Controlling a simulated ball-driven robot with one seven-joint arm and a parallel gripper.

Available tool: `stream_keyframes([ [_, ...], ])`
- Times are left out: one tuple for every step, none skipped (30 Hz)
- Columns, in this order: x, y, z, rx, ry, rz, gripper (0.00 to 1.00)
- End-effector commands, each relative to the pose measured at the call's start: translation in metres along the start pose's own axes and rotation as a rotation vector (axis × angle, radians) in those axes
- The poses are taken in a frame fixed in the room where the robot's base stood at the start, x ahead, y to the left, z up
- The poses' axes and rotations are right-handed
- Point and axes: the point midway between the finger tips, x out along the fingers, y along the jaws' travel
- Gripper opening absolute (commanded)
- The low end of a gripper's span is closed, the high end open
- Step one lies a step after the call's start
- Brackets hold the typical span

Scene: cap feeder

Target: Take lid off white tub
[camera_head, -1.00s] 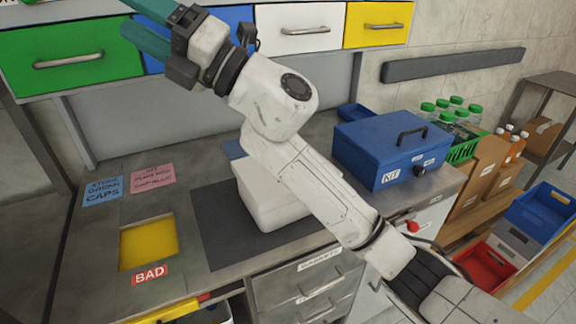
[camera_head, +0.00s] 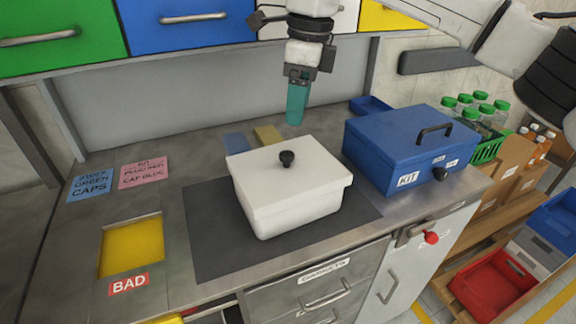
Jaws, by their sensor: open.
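The white tub (camera_head: 290,214) stands on the dark mat on the workbench. Its white lid (camera_head: 262,171) is on it, with a small black knob (camera_head: 287,158) in the middle of the top. My gripper (camera_head: 296,104) hangs above the back of the bench, behind the tub, with its teal fingers pointing down. One finger appears to overlap the other in this view, so the gap between them is hard to see. The gripper is open and apart from the lid.
A blue KIT box (camera_head: 400,150) with a black handle stands close to the tub's right. A yellow block (camera_head: 268,135) lies behind the tub. A yellow recess (camera_head: 132,247) marked BAD is at the left. Drawers (camera_head: 190,18) hang above the bench back.

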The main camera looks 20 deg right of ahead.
Motion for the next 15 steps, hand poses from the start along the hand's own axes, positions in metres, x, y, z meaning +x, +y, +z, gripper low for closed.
stream_keyframes([
  [0.006,0.001,0.0,-0.001,0.0,0.003,0.62],
  [0.01,0.001,0.0,-0.001,-0.001,0.004,0.62],
  [0.016,0.001,0.001,-0.001,-0.002,0.005,0.62],
  [0.02,0.001,0.001,-0.001,-0.002,0.004,0.62],
  [0.025,0.001,0.001,-0.002,-0.002,0.004,0.62],
  [0.032,0.001,0.001,-0.002,-0.002,0.006,0.62],
  [0.036,0.002,0.001,-0.002,-0.003,0.006,0.62],
  [0.041,0.002,0.002,-0.002,-0.003,0.005,0.62],
  [0.045,0.001,0.002,-0.002,-0.004,0.004,0.62],
  [0.048,0.001,0.002,-0.002,-0.005,0.004,0.62],
  [0.051,0.001,0.002,-0.002,-0.005,0.004,0.62],
  [0.053,0.002,0.002,-0.002,-0.005,0.004,0.62],
  [0.054,0.002,0.003,-0.002,-0.005,0.004,0.62],
  [0.056,0.002,0.003,-0.002,-0.005,0.004,0.62],
  [0.059,0.002,0.003,-0.002,-0.005,0.005,0.62],
])
